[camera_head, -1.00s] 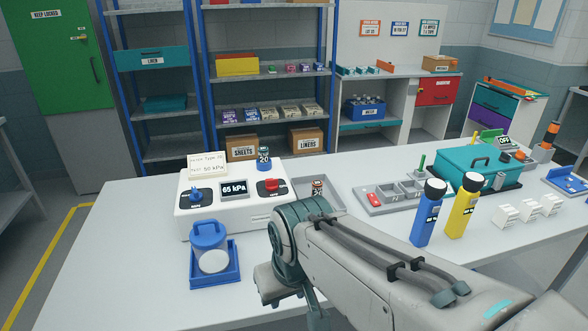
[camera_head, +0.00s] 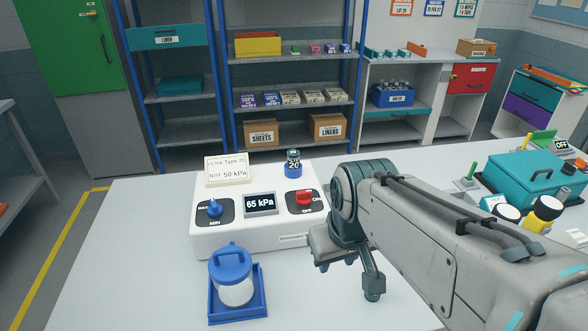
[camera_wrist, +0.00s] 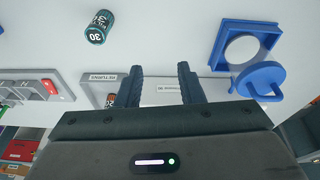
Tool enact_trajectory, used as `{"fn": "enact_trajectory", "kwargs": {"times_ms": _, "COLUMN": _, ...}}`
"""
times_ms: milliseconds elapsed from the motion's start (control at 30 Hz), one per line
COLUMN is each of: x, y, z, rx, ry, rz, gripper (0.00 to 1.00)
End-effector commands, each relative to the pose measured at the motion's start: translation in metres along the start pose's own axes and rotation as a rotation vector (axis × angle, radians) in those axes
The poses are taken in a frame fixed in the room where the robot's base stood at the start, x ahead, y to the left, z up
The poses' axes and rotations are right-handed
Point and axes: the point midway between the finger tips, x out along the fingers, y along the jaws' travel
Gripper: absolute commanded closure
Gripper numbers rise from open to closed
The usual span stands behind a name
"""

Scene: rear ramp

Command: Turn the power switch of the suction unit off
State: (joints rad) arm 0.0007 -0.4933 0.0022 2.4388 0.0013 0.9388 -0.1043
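The suction unit (camera_head: 228,238) is a white box on the table, left of my arm in the head view. Its display (camera_head: 260,203) reads 65 kPa. A red power switch (camera_head: 304,198) sits on a dark plate marked ON at the right and OFF below; I cannot tell exactly where its handle points. A blue knob (camera_head: 214,208) marked MAX and MIN is at the left. My gripper (camera_wrist: 161,72) is open and empty, its two fingers apart in the wrist view. In the head view it hangs right of and nearer than the switch, touching nothing visible.
A blue-lidded jar (camera_head: 234,278) stands in a blue tray in front of the unit. A canister marked 20 (camera_head: 293,163) and a card reading 50 kPa (camera_head: 227,170) are at its back. A teal case (camera_head: 525,178) is at the right. The table's left part is clear.

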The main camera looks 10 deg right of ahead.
Motion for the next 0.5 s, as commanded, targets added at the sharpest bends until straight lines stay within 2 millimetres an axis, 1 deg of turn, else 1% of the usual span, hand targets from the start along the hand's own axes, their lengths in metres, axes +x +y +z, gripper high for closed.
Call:
{"fn": "enact_trajectory", "kwargs": {"times_ms": 33, "x": -0.005, "y": 0.002, "z": -0.015, "rx": -0.060, "ry": -0.013, "rz": -0.001, "gripper": 0.65}}
{"fn": "enact_trajectory", "kwargs": {"times_ms": 67, "x": -0.009, "y": 0.003, "z": -0.026, "rx": -0.105, "ry": -0.020, "rz": -0.001, "gripper": 0.65}}
{"fn": "enact_trajectory", "kwargs": {"times_ms": 167, "x": -0.020, "y": 0.006, "z": -0.065, "rx": -0.290, "ry": -0.053, "rz": -0.010, "gripper": 0.65}}
{"fn": "enact_trajectory", "kwargs": {"times_ms": 200, "x": -0.024, "y": 0.008, "z": -0.082, "rx": -0.371, "ry": -0.067, "rz": -0.016, "gripper": 0.65}}
{"fn": "enact_trajectory", "kwargs": {"times_ms": 233, "x": -0.026, "y": 0.009, "z": -0.094, "rx": -0.432, "ry": -0.077, "rz": -0.021, "gripper": 0.65}}
{"fn": "enact_trajectory", "kwargs": {"times_ms": 267, "x": -0.028, "y": 0.011, "z": -0.106, "rx": -0.493, "ry": -0.088, "rz": -0.027, "gripper": 0.65}}
{"fn": "enact_trajectory", "kwargs": {"times_ms": 300, "x": -0.030, "y": 0.012, "z": -0.123, "rx": -0.575, "ry": -0.101, "rz": -0.036, "gripper": 0.65}}
{"fn": "enact_trajectory", "kwargs": {"times_ms": 367, "x": -0.031, "y": 0.014, "z": -0.146, "rx": -0.697, "ry": -0.119, "rz": -0.052, "gripper": 0.65}}
{"fn": "enact_trajectory", "kwargs": {"times_ms": 400, "x": -0.032, "y": 0.016, "z": -0.162, "rx": -0.777, "ry": -0.130, "rz": -0.064, "gripper": 0.65}}
{"fn": "enact_trajectory", "kwargs": {"times_ms": 500, "x": -0.030, "y": 0.019, "z": -0.198, "rx": -0.974, "ry": -0.155, "rz": -0.099, "gripper": 0.65}}
